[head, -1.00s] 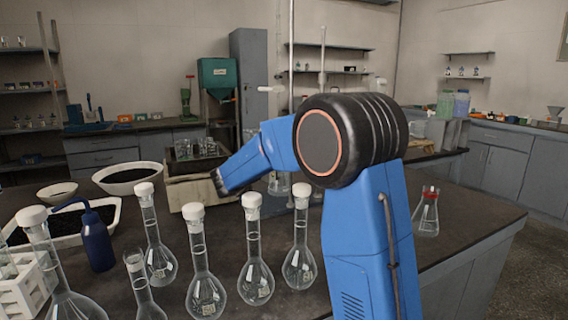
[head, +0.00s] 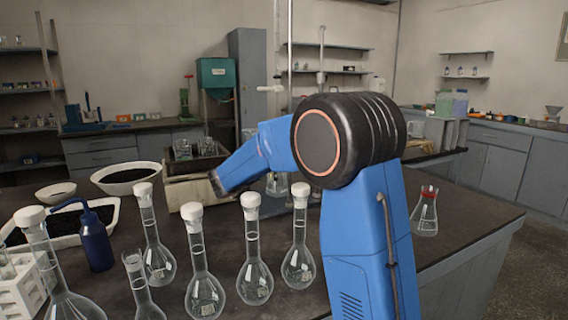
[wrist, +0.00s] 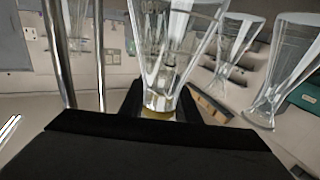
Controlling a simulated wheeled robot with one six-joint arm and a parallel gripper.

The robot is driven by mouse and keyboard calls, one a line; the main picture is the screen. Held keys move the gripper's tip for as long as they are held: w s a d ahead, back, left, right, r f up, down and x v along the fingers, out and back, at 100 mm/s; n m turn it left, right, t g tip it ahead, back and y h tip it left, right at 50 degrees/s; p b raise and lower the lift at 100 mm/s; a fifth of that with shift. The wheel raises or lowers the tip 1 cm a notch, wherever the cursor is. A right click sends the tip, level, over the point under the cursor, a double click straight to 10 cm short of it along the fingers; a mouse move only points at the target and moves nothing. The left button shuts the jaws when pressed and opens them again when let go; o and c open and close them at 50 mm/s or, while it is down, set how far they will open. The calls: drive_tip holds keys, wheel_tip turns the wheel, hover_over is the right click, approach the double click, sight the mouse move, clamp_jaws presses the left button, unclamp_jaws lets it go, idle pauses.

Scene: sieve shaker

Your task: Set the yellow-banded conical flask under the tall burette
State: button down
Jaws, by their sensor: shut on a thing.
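In the wrist view my gripper (wrist: 160,106) is shut on the narrow part of a clear glass flask (wrist: 172,50) with a yellow band (wrist: 158,113) between the black jaws.
Several white-stoppered volumetric flasks (head: 254,280) stand in front of the arm. A red-banded conical flask (head: 427,215) stands at right near the bench edge. A blue wash bottle (head: 96,240), bowls and a tray (head: 112,222) are at left. More glassware (wrist: 290,70) shows at right in the wrist view.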

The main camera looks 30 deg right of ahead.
drive_tip(key=shift+f, duration=0.4)
idle(0.3)
drive_tip(key=c, duration=1.3)
unclamp_jaws()
drive_tip(key=shift+o, duration=0.2)
